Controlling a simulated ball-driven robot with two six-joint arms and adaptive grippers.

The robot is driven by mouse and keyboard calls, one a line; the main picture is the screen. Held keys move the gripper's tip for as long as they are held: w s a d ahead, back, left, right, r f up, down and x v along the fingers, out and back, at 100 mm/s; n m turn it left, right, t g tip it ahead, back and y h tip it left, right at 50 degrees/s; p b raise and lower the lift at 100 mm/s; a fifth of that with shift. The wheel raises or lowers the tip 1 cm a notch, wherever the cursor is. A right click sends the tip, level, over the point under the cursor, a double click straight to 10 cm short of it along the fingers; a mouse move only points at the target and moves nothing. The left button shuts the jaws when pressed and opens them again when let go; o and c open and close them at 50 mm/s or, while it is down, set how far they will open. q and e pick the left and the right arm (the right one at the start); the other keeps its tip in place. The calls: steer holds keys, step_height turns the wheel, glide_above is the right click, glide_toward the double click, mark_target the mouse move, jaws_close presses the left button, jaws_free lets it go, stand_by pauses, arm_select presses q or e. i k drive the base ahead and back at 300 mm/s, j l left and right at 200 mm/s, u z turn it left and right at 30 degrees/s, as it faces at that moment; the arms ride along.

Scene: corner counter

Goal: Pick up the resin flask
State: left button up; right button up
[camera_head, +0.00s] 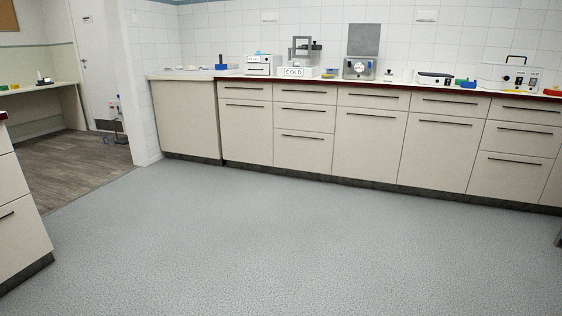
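I cannot make out a resin flask in this view; the items on the far counter (420,92) are small and distant. Neither of my grippers is in view. On the counter, from left to right, stand a white box (260,65) with a label, a white device marked COLD (295,72) with a grey frame, a metal device with a round dial (358,69), a low white device (434,78) and a larger white device with a handle (508,77). Small blue, yellow and green items lie among them.
Pale cabinets (305,135) run under the far counter. Another cabinet (18,225) stands at the left edge. The grey floor (280,235) between is clear. At the left, an opening leads to a wood-floored area with a desk (40,90) and a door (98,75).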

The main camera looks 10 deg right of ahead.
mark_target(388, 77)
steer(key=i+l+z, duration=0.15)
steer(key=i+l, duration=0.2)
steer(key=i+l+z, duration=0.1)
steer(key=i+l, duration=0.15)
steer(key=i, duration=0.3)
steer(key=i+l+z, duration=0.15)
steer(key=i, duration=0.35)
steer(key=i+l+z, duration=0.15)
steer(key=i+l, duration=0.15)
steer(key=i, duration=0.2)
steer(key=i+l+z, duration=0.1)
steer(key=i, duration=0.4)
steer(key=i+l+z, duration=0.1)
steer(key=i+l, duration=0.7)
steer(key=i, duration=0.15)
steer(key=l+u, duration=0.15)
steer(key=l, duration=0.4)
steer(key=l+u, duration=0.2)
steer(key=l, duration=0.35)
steer(key=i+j+z, duration=0.1)
steer(key=i+j, duration=0.35)
steer(key=i+j+z, duration=0.1)
steer(key=i+j, duration=0.3)
steer(key=i+j+z, duration=0.15)
steer(key=i+j, duration=0.25)
steer(key=j, duration=0.2)
steer(key=i+j+z, duration=0.1)
steer(key=i+j, duration=0.25)
steer(key=j, duration=0.2)
